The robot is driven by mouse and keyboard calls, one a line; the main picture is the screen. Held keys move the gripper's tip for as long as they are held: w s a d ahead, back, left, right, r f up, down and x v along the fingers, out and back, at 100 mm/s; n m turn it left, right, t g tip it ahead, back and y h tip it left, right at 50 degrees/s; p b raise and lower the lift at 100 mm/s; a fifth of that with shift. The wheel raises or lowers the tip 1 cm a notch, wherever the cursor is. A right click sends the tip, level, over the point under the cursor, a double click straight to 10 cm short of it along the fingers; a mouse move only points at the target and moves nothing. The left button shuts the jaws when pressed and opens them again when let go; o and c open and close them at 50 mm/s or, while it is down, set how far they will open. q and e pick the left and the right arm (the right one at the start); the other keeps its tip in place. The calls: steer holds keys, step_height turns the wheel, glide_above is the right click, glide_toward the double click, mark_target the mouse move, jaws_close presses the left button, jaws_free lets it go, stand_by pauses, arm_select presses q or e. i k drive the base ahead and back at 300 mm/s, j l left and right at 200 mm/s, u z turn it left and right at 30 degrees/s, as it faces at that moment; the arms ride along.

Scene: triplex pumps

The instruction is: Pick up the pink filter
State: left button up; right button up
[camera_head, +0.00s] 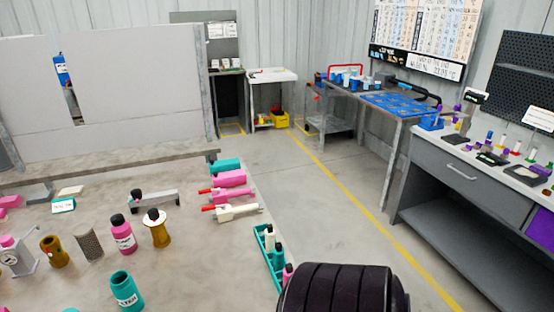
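A pink cylinder (122,235) with a dark cap and a white label stands upright on the grey work surface at the lower left. It looks most like the pink filter, but I cannot read its label. A yellow-brown spool-like part (157,229) stands just right of it, and a grey mesh cylinder (89,242) stands on its left. A teal cup (126,290) is in front of it. Neither of my grippers shows in this view.
Pink and white tools (232,205) lie near the surface's right edge. A teal tray (267,252) holding small bottles is nearby. A large pale panel (130,90) stands behind. A grey workbench (460,165) is at right. The floor between is clear.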

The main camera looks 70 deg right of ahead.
mark_target(289, 269)
steer(key=l+z, duration=0.1)
steer(key=z, duration=2.05)
steer(key=k+l, duration=0.05)
steer(key=l, duration=0.05)
